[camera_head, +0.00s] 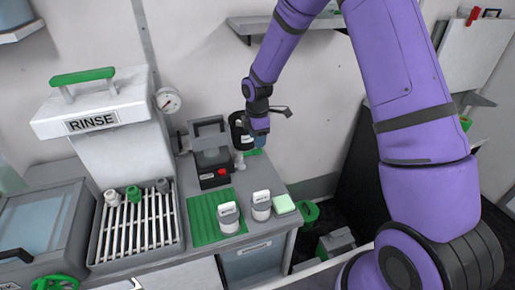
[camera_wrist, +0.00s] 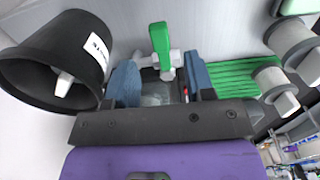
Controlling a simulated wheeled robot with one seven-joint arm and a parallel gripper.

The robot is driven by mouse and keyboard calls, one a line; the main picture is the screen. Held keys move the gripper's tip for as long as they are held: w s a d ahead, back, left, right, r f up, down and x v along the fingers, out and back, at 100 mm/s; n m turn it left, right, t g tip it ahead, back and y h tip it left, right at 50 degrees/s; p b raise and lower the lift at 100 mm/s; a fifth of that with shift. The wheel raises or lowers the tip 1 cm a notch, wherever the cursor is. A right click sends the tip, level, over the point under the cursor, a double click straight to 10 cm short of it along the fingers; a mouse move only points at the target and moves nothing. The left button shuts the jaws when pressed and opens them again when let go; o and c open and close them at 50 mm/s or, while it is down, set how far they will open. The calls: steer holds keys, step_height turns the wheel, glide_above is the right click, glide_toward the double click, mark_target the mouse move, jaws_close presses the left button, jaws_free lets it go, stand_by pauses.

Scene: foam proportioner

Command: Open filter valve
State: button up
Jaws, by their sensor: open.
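The valve has a green lever handle (camera_wrist: 160,42) on a pale grey body (camera_wrist: 146,60) in the wrist view. In the head view, a small green piece (camera_head: 251,153) just below my gripper seems to be this handle, mostly hidden by my arm's end. My gripper (camera_head: 259,142) is open, with its blue fingers (camera_wrist: 160,68) on either side of the valve in the wrist view. A black cup-shaped housing (camera_wrist: 50,50) with a white label is left of the fingers.
A grey device with a red button (camera_head: 213,165) stands left of my gripper. A green ribbed mat (camera_head: 207,215), two white-and-grey containers (camera_head: 229,218) and a pale green block (camera_head: 283,204) are on the counter in front. The RINSE unit (camera_head: 95,122) is further left.

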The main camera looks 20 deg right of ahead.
mark_target(257, 150)
steer(key=shift+f, duration=2.55)
jaws_close()
